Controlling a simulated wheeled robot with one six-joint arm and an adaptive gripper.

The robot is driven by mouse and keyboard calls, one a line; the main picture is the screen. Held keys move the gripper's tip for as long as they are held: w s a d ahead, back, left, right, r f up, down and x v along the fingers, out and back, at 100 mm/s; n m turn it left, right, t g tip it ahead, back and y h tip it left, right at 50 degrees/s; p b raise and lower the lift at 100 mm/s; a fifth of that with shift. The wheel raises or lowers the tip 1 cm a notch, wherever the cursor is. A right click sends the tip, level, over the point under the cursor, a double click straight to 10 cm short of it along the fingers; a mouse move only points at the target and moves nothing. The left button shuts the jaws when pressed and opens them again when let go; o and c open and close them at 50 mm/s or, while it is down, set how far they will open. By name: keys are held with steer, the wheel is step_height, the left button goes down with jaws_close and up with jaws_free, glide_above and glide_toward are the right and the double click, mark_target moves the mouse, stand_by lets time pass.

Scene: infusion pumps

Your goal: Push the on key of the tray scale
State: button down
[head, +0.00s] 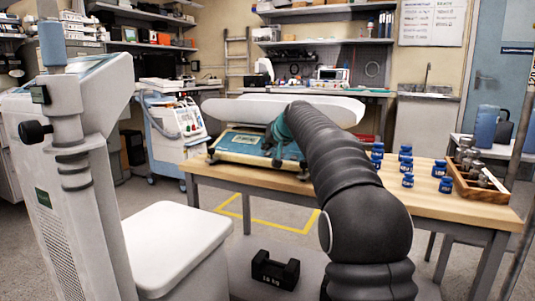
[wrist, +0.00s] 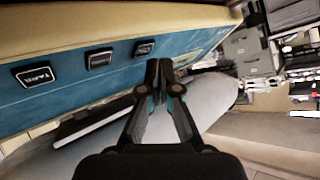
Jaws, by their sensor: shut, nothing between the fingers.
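The tray scale (head: 232,147) stands on the wooden table, with a cream body, a blue front panel and a long white tray (head: 300,108) on top. The wrist view shows its blue panel (wrist: 75,90) with three dark keys in a row. The leftmost key (wrist: 35,74) reads TARE. The middle key (wrist: 100,58) and the rightmost key (wrist: 145,47) have labels too small to read. My gripper (wrist: 159,68) is shut and empty, its tips just below and right of the rightmost key. I cannot tell whether they touch the panel. In the head view my arm partly hides the scale.
Several blue-capped bottles (head: 407,165) stand on the table right of my arm. A wooden tray (head: 478,188) of metal weights is at the right end. A black 10 kg weight (head: 274,270) lies low in front. A white machine (head: 65,180) stands close on the left.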

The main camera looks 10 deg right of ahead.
steer(key=r+p, duration=0.1)
steer(key=s+a+r+p, duration=0.1)
steer(key=r, duration=0.1)
steer(key=s+r+p, duration=0.1)
steer(key=r, duration=0.1)
steer(key=shift+a+r+p, duration=0.2)
steer(key=shift+r+p, duration=0.05)
steer(key=shift+p, duration=0.1)
